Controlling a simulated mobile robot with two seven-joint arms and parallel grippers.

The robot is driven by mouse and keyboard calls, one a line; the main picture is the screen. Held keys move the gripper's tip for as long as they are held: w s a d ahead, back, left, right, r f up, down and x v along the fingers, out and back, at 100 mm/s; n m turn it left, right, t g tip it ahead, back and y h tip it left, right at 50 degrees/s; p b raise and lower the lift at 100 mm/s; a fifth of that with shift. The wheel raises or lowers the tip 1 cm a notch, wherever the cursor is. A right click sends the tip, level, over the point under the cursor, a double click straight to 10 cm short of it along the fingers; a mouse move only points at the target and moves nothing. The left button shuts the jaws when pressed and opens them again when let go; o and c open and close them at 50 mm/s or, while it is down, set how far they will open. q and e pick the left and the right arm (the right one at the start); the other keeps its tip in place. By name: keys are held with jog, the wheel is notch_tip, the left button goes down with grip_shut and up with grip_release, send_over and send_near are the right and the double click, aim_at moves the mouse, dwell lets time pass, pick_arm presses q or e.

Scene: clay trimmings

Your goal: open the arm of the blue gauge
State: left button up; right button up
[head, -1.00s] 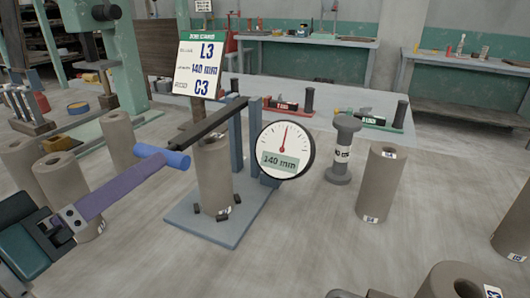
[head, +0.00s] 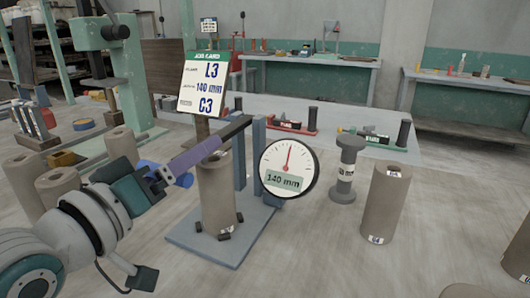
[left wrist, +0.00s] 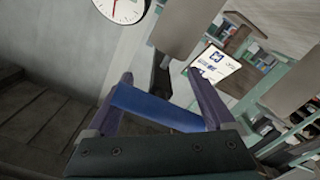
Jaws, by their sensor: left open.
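The blue gauge has a flat blue base (head: 205,243), blue uprights, and a round dial (head: 289,168) reading 140 mm. Its dark arm (head: 232,128) lies across the top of a grey-brown clay cylinder (head: 217,195) standing on the base. A blue handle (head: 147,166) crosses the arm's outer end, partly hidden by my gripper. My left gripper (head: 218,144) is open, its purple fingers reaching along the arm. In the left wrist view the blue handle (left wrist: 155,108) lies between the two fingers, close to the palm. My right gripper is out of view.
A job card (head: 204,84) stands behind the gauge. Other clay cylinders stand at left and right (head: 388,200). A grey spool-shaped piece (head: 346,168) stands right of the dial. A green press (head: 122,75) is at back left. The table front is clear.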

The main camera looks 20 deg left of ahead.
pick_arm(q)
grip_shut()
dwell(0.6)
